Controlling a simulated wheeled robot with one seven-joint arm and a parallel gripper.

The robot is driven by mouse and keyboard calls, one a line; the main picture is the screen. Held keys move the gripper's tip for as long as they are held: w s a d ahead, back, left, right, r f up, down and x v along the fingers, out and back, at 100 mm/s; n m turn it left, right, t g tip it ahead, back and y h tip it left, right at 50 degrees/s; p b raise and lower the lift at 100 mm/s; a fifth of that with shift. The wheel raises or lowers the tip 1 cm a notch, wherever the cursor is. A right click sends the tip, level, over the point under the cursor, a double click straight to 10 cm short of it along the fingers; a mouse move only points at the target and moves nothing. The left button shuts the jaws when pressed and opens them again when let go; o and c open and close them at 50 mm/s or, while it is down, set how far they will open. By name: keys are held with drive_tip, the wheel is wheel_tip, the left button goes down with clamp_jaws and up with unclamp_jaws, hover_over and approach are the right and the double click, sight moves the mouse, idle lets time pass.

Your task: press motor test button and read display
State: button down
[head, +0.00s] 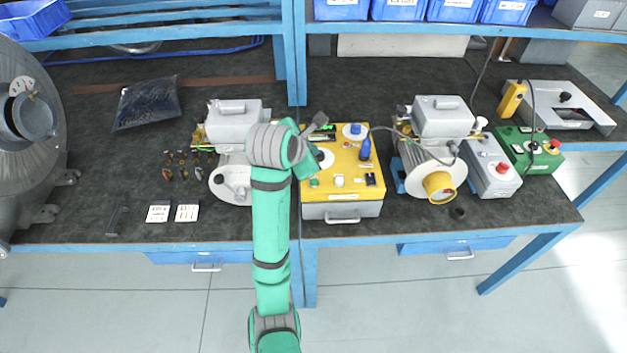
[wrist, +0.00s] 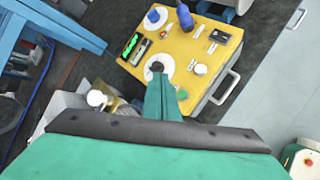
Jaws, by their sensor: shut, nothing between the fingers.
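The yellow-topped test box (head: 355,205) stands on the bench right of my wrist. On its top are a small lit green display (head: 323,128), a green button (head: 314,182) and a white button (head: 339,181). The display's text is too small to read. The wrist view shows the yellow panel (wrist: 190,47), the display (wrist: 130,45) and the white button (wrist: 200,69). My gripper (wrist: 162,88) is shut and empty, over the panel edge near a white dial with a black knob (wrist: 157,67). I cannot tell whether it touches. No label marks the motor test button legibly.
Another blower (head: 232,125) is close left of my wrist. Cables cross the bench.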

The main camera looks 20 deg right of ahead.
sight(312, 184)
drive_tip(key=shift+f, duration=4.4)
drive_tip(key=shift+w, duration=0.1)
drive_tip(key=shift+f, duration=0.1)
drive_tip(key=shift+s+f, duration=0.2)
drive_tip(key=shift+f, duration=0.1)
drive_tip(key=shift+f, duration=0.4)
drive_tip(key=shift+r, duration=0.1)
drive_tip(key=shift+w+r, duration=0.15)
drive_tip(key=shift+r, duration=0.55)
